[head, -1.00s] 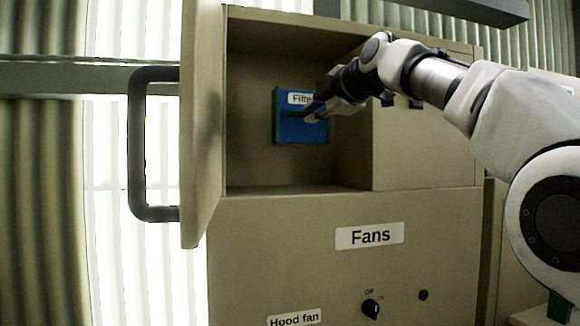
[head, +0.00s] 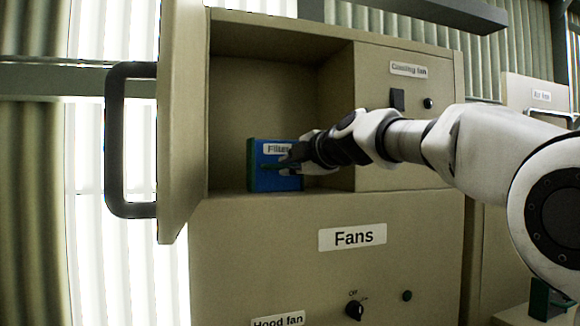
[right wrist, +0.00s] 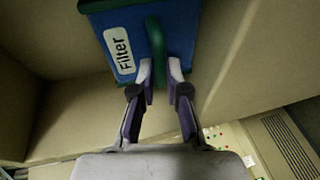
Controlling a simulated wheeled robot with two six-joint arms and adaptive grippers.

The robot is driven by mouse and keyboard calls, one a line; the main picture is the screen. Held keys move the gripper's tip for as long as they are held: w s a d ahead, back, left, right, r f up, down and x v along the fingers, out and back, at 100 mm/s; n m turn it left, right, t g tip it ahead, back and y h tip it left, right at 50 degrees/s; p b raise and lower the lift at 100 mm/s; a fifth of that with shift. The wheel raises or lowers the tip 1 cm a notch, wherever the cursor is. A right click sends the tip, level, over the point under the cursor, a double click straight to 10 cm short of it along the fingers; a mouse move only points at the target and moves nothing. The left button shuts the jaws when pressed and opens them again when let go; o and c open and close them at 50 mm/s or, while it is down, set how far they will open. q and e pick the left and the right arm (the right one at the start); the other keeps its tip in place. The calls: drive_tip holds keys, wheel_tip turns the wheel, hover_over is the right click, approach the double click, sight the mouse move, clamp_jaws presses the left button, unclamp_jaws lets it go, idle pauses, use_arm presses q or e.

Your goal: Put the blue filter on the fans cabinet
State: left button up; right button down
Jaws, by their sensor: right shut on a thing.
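The blue filter (head: 268,181), with a white "Filter" label and green edges, is inside the open compartment of the fans cabinet (head: 420,225), low near its floor and front edge. I cannot tell whether it touches the floor. My right gripper (head: 290,160) reaches in from the right and is shut on the filter's green handle. In the right wrist view the filter (right wrist: 185,25) is at the top, with the fingers of my right gripper (right wrist: 160,72) on both sides of its green handle. My left gripper is not in view.
The cabinet door (head: 180,120) with its dark handle (head: 115,140) stands open at the left. A panel with a "Cooling fan" label (head: 408,69) and switch lies right of the compartment. Free room remains in the compartment above and left of the filter.

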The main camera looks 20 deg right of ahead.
drive_tip(key=c, duration=1.2)
unclamp_jaws()
drive_tip(key=shift+f, duration=0.15)
drive_tip(key=shift+w, duration=0.1)
